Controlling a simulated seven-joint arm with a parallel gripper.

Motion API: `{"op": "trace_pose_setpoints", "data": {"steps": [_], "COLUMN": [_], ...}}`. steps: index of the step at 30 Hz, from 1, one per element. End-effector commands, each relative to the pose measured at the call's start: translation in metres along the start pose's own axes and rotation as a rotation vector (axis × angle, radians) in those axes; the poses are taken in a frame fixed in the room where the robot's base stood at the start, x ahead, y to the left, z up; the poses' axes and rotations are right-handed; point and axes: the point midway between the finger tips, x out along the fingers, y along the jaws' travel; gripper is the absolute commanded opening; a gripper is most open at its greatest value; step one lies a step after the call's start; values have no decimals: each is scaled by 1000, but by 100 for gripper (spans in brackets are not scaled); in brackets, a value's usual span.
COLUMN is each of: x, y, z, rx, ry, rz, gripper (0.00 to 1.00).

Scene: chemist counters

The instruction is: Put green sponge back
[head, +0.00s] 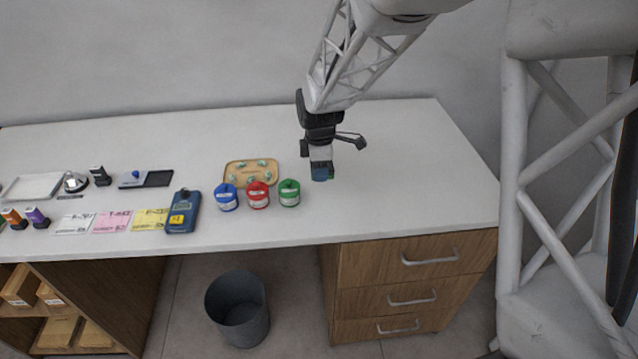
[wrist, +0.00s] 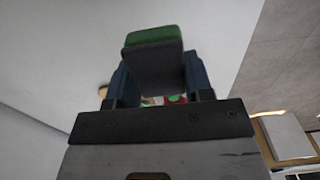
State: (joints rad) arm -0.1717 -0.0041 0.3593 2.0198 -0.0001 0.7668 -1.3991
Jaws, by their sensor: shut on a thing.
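My gripper (head: 321,172) is in the air above the right half of the white counter, to the right of the jars. In the wrist view its two blue fingers (wrist: 160,85) are shut on the green sponge (wrist: 151,37), a block with a green upper face and a dark grey body. In the head view the fingers hide most of the sponge. I cannot tell from the head view how high it is above the counter.
Blue (head: 227,197), red (head: 258,194) and green (head: 289,192) lidded jars stand left of my gripper. Behind them lies a tan tray (head: 234,164) with several small pale green pieces. A blue handheld device (head: 183,212) lies further left. The counter's right end (head: 420,180) is clear.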

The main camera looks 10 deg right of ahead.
Motion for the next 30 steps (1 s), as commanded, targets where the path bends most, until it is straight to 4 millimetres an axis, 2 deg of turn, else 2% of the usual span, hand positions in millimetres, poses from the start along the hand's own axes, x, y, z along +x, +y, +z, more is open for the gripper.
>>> {"op": "trace_pose_setpoints", "data": {"steps": [5, 8, 18, 21, 25, 30], "x": [-2, -5, -17, -20, -22, -23], "y": [12, 27, 94, 107, 117, 120], "z": [-5, -11, -42, -48, -53, -55], "rx": [-1, -1, -1, -1, 0, 0], "ry": [0, 0, 1, 1, 1, 1], "rz": [1, 1, 1, 0, 0, 1], "gripper": [25, 25, 25, 25, 25, 25]}}
